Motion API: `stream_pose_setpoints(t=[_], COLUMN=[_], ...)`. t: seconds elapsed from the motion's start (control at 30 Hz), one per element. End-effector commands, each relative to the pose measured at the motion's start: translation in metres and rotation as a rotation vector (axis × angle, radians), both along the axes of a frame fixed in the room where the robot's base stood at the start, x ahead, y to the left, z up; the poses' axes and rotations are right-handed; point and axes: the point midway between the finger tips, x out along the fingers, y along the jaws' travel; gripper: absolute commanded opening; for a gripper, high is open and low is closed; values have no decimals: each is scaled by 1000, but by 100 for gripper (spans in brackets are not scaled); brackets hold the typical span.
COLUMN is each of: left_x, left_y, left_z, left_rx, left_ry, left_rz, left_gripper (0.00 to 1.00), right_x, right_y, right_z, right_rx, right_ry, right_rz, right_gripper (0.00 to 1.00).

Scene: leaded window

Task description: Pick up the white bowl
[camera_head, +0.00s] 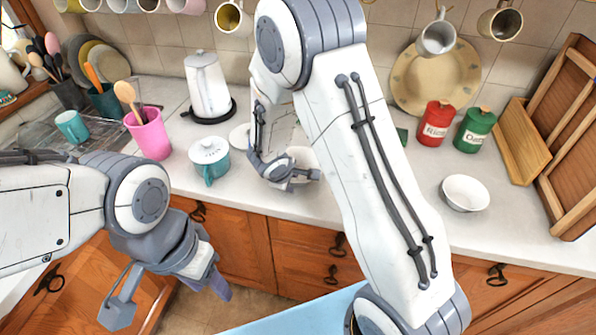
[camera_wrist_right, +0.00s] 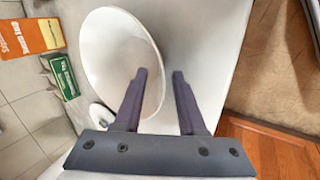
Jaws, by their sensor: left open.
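A white bowl-like dish (camera_wrist_right: 105,50) fills the upper left of the right wrist view. It shows in the head view as a white patch (camera_head: 303,157), partly hidden by my right arm. My right gripper (camera_wrist_right: 159,73) is open at its edge. One finger overlaps the dish and the other is outside the rim, over the counter; contact cannot be told. In the head view my right gripper (camera_head: 304,177) is in front of the dish. Another white bowl (camera_head: 465,193) stands on the counter at right. My left gripper (camera_head: 168,298) is open and empty in front of the cabinets.
A teal lidded pot (camera_head: 209,158), pink cup (camera_head: 148,134) and white kettle (camera_head: 208,85) stand left. Red (camera_head: 436,123) and green (camera_head: 474,130) canisters stand right. A small white plate (camera_wrist_right: 102,115) and a green box (camera_wrist_right: 63,77) are near the dish. Mugs hang above.

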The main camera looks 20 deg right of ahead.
Motion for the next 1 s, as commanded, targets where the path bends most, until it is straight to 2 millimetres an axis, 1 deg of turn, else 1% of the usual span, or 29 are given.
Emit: stream_pose_setpoints(t=[0.1, 0.27, 0.3, 0.37, 0.4, 1.0], left_x=[0, 0, 0, 0, 0, 0], left_y=[0, 0, 0, 0, 0, 0], left_z=[0, 0, 0, 0, 0, 0], left_rx=[0, 0, 0, 0, 0, 0], left_ry=[0, 0, 0, 0, 0, 0], left_rz=[0, 0, 0, 0, 0, 0], left_gripper=[50, 50, 50, 50, 50, 50], right_x=[2, 2, 2, 2, 2, 2], right_y=[-2, -2, -2, -2, -2, -2], right_z=[-5, -5, -5, -5, -5, -5], right_rx=[1, 1, 1, 1, 1, 1], right_ry=[-1, -1, -1, -1, -1, -1], right_rz=[1, 1, 1, 1, 1, 1], right_gripper=[40, 40, 36, 13, 0, 0])
